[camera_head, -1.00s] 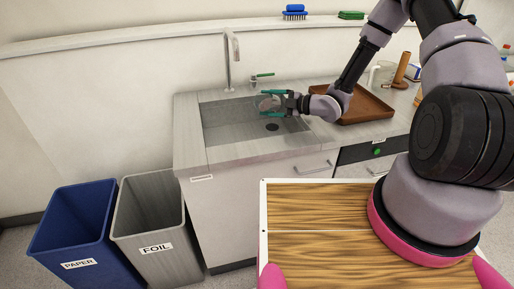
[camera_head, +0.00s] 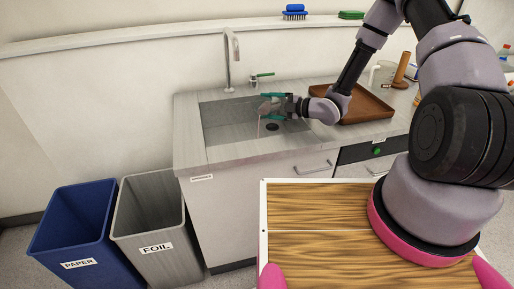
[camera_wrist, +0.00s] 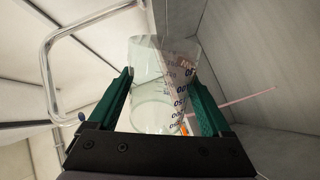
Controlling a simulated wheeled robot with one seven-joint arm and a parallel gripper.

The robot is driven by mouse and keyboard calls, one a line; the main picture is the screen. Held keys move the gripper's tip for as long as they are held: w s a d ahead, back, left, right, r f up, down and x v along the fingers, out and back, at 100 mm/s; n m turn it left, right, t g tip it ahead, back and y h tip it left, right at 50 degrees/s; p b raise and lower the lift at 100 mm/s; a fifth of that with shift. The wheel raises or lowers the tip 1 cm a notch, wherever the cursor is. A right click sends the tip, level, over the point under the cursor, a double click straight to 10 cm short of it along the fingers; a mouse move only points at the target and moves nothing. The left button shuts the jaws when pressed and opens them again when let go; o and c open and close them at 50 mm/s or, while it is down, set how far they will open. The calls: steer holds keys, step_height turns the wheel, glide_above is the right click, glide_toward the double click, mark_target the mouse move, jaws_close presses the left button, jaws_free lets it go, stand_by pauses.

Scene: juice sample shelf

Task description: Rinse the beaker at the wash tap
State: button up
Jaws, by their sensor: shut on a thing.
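My gripper (camera_head: 268,107) is over the sink (camera_head: 222,123), shut on the clear glass beaker (camera_head: 264,108). In the wrist view the beaker (camera_wrist: 160,105), with printed markings, sits between the two green fingers of my gripper (camera_wrist: 160,75). The beaker looks tipped over. A thin pink stream (camera_head: 259,127) runs down from it into the sink; it also shows in the wrist view (camera_wrist: 250,96). The tall metal wash tap (camera_head: 228,62) stands behind the sink, left of my gripper, with a green lever (camera_head: 262,76) beside it. No water shows from its spout.
A brown tray (camera_head: 360,106) lies on the counter right of the sink. A blue brush (camera_head: 294,11) and a green sponge-like block (camera_head: 351,15) are on the ledge. A PAPER bin (camera_head: 72,225) and a FOIL bin (camera_head: 150,220) stand on the floor at left.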

steer(key=shift+f+n, duration=0.4)
steer(key=shift+f, duration=0.15)
steer(key=shift+s+a+f+n+h, duration=0.3)
steer(key=shift+s+a+f+n, duration=0.1)
steer(key=shift+s+n, duration=0.3)
stand_by(1.2)
steer(key=shift+s+a+r+n+t+p, duration=0.1)
steer(key=shift+s+r+n+t+p, duration=0.1)
steer(key=shift+r+n+t+p, duration=0.35)
stand_by(1.1)
steer(key=shift+s+f+n, duration=0.1)
steer(key=shift+f+n, duration=0.25)
steer(key=shift+n, duration=0.1)
